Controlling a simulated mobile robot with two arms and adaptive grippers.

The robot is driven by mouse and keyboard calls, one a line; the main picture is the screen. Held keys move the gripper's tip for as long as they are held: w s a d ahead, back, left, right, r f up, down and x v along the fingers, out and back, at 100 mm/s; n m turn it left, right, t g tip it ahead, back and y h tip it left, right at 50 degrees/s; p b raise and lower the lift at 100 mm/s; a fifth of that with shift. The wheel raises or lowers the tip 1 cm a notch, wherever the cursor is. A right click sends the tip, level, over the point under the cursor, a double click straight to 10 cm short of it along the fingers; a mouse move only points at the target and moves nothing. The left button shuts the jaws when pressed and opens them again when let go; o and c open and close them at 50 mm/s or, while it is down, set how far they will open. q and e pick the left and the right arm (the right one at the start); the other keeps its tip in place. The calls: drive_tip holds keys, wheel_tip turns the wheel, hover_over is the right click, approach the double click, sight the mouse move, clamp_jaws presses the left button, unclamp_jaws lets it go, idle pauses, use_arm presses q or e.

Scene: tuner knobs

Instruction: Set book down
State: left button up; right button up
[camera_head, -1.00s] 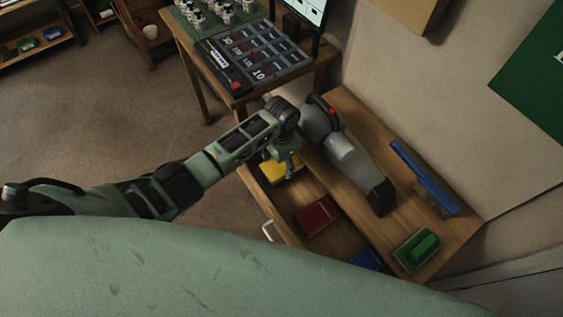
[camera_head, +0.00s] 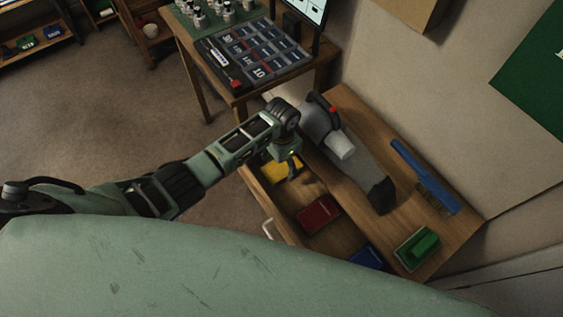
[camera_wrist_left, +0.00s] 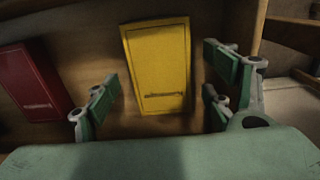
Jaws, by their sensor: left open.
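A yellow book (camera_head: 281,171) lies flat in the open wooden drawer (camera_head: 315,238), at its far end. In the left wrist view the yellow book (camera_wrist_left: 158,66) lies on the drawer floor between my open fingers, apart from both. My left gripper (camera_head: 291,169) is over the drawer; in the wrist view the left gripper (camera_wrist_left: 160,95) is spread wide and empty. A red book (camera_head: 318,214) lies in the middle of the drawer and also shows at the left of the wrist view (camera_wrist_left: 35,82). A blue book (camera_head: 366,257) lies at the near end, partly hidden. My right gripper is not in view.
A handheld vacuum (camera_head: 346,146), a blue brush (camera_head: 424,175) and a green block-like item (camera_head: 417,248) rest on the cabinet top. A wooden table (camera_head: 237,95) with a compartment tray (camera_head: 254,54) stands behind. The drawer walls surround the books.

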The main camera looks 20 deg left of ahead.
sight(282, 167)
use_arm(q)
wheel_tip(282, 167, up, 13)
drive_tip(key=p, duration=0.2)
drive_tip(key=shift+r, duration=0.15)
idle(0.3)
drive_tip(key=shift+d, duration=0.1)
idle(0.3)
